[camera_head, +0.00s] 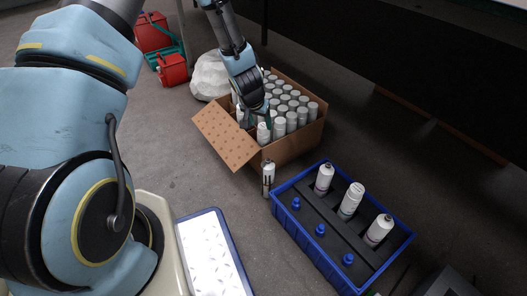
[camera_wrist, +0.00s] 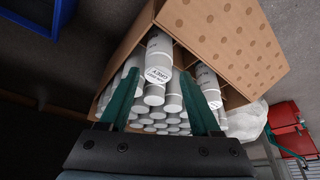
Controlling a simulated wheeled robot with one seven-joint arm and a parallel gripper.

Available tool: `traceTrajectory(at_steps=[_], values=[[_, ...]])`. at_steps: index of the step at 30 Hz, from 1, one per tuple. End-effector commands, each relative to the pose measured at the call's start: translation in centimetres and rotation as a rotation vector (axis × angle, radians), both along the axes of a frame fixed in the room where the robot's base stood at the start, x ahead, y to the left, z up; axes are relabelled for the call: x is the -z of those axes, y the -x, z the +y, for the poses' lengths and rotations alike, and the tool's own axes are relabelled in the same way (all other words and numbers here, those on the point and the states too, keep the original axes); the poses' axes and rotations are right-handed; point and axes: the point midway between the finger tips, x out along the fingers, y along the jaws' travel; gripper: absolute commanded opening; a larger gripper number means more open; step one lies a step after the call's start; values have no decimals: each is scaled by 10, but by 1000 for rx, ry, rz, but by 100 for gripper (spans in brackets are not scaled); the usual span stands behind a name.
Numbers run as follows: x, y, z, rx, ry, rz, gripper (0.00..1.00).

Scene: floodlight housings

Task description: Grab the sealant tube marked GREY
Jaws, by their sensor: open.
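In the wrist view, a white sealant tube (camera_wrist: 158,58) with upside-down lettering that appears to read GREY stands at the near end of a group of tubes in an open cardboard box (camera_head: 297,146). My gripper (camera_wrist: 160,76) is open, its two teal fingers to either side of this tube in the picture. I cannot tell whether they touch it. In the head view, my gripper (camera_head: 256,117) reaches down into the left part of the box, hiding some tubes. Another labelled tube (camera_wrist: 208,84) is beside the right finger.
A box flap (camera_head: 226,135) folds out to the left. A single tube (camera_head: 268,177) stands on the floor. A blue crate (camera_head: 333,273) holds three white tubes and several blue caps. Red containers (camera_head: 172,69) and a pale sack (camera_head: 209,76) lie behind.

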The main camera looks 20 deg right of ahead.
Motion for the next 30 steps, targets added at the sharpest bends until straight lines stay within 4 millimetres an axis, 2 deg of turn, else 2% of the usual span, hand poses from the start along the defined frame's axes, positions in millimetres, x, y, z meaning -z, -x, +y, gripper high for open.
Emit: traceTrajectory(at_steps=[6,13,21,30], values=[[34,-8,-8,-1,0,3,64],[54,-14,-14,-2,1,2,64],[90,-19,-22,-2,0,1,64],[96,-22,-25,-1,0,2,64]])
